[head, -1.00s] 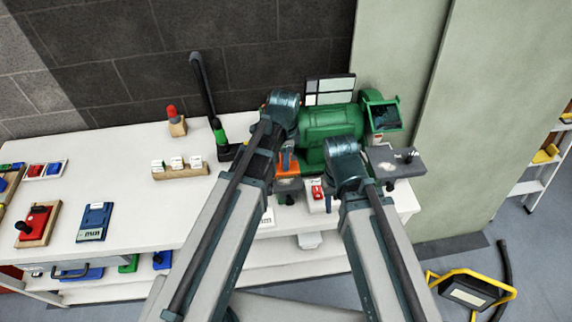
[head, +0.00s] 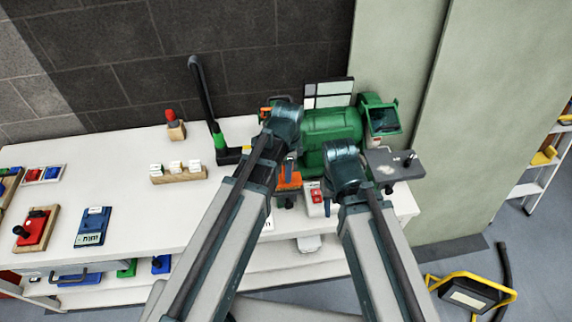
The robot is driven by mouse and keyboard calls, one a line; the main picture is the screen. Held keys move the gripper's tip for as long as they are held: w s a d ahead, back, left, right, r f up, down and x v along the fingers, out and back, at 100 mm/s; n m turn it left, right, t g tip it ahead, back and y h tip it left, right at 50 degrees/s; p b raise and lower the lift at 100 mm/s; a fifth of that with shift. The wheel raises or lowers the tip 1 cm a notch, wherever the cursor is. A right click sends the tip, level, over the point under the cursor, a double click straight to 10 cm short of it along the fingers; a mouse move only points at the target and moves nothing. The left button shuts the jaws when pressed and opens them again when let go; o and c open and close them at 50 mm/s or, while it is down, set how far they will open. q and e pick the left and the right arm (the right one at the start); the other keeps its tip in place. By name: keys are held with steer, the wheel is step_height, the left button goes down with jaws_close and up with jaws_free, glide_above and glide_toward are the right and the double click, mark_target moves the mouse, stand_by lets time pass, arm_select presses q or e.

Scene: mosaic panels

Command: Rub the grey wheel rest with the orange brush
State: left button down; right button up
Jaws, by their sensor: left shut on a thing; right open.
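The grey wheel rest (head: 410,172) is a flat plate with a pale patch, at the right end of the green bench grinder (head: 330,135). My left gripper (head: 290,166) is at the left end of the grinder, well left of the grey rest. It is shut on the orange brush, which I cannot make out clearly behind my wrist. An orange piece (head: 289,182) shows just below this gripper; it looks like a second rest. My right gripper (head: 328,203) is open in front of the grinder, left of the grey rest; its fingers are mostly hidden by the wrist.
A tall black-handled tool with a green part (head: 217,135) and a wooden block with white tags (head: 178,172) stand left on the white bench (head: 140,207). A green-grey wall panel (head: 400,60) rises behind the grinder.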

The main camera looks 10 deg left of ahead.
arm_select(q)
steer(key=shift+s+d, duration=0.1)
steer(key=shift+s, duration=0.25)
steer(key=shift+f, duration=0.15)
steer(key=shift+w+a, duration=0.2)
steer(key=shift+w, duration=0.5)
steer(key=shift+w+a, duration=0.25)
steer(key=shift+w, duration=0.4)
steer(key=shift+w+a, duration=0.2)
steer(key=shift+w, duration=0.5)
steer(key=shift+s+r, duration=0.1)
steer(key=shift+r, duration=0.2)
step_height(320, 180, up, 6)
steer(key=p, duration=0.6)
steer(key=shift+f, duration=0.1)
